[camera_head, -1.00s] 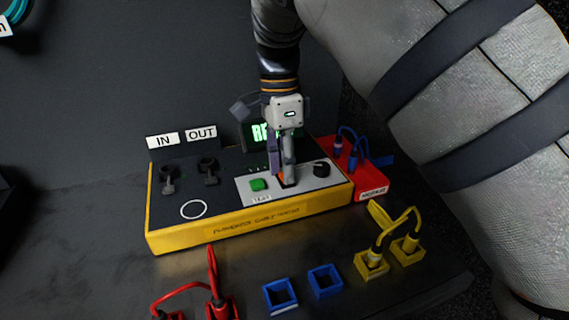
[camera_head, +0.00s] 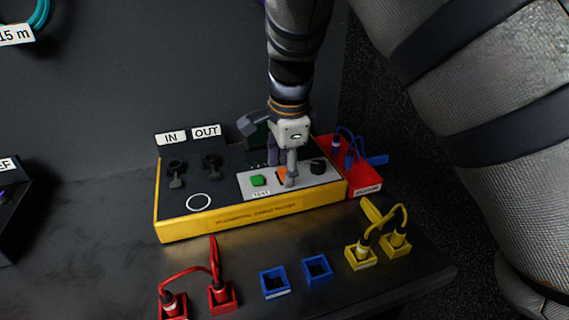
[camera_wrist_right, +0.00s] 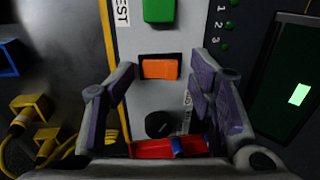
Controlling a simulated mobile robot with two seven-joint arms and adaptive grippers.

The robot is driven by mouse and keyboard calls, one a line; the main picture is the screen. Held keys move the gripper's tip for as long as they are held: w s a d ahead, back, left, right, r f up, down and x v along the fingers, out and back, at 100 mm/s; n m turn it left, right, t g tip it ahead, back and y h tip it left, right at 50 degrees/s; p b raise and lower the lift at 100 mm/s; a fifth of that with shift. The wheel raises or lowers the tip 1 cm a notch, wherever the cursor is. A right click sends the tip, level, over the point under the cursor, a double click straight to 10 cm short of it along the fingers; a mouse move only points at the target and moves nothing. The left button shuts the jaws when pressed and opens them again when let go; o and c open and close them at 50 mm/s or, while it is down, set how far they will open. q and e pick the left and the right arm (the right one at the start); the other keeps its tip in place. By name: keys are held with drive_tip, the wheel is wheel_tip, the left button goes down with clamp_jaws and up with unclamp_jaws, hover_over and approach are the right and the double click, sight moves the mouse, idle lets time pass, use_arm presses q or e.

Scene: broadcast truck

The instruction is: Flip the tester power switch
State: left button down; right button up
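The tester (camera_head: 235,221) is a yellow box with a dark top, standing on the dark bench. Its orange power switch (camera_head: 282,174) sits in the light grey panel, right of a green button (camera_head: 258,181); my fingers partly cover it in the head view. In the right wrist view the orange switch (camera_wrist_right: 160,68) shows whole in its black frame. My right gripper (camera_head: 283,178) points down over the panel. In the wrist view its fingers (camera_wrist_right: 163,78) are spread apart, empty, on either side of the switch; I cannot tell whether they touch the panel. My left gripper is out of view.
A black knob (camera_head: 318,166) is right of the switch. The tester's screen (camera_wrist_right: 287,85) is beside my finger. A red box (camera_head: 366,182) with blue plugs stands at the right. Red plugs (camera_head: 221,296), blue sockets (camera_head: 275,283) and yellow plugs (camera_head: 361,255) line the front.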

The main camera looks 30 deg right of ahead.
drive_tip(key=shift+r, duration=0.1)
wheel_tip(320, 180, up, 12)
drive_tip(key=s, duration=0.2)
drive_tip(key=shift+a, duration=0.25)
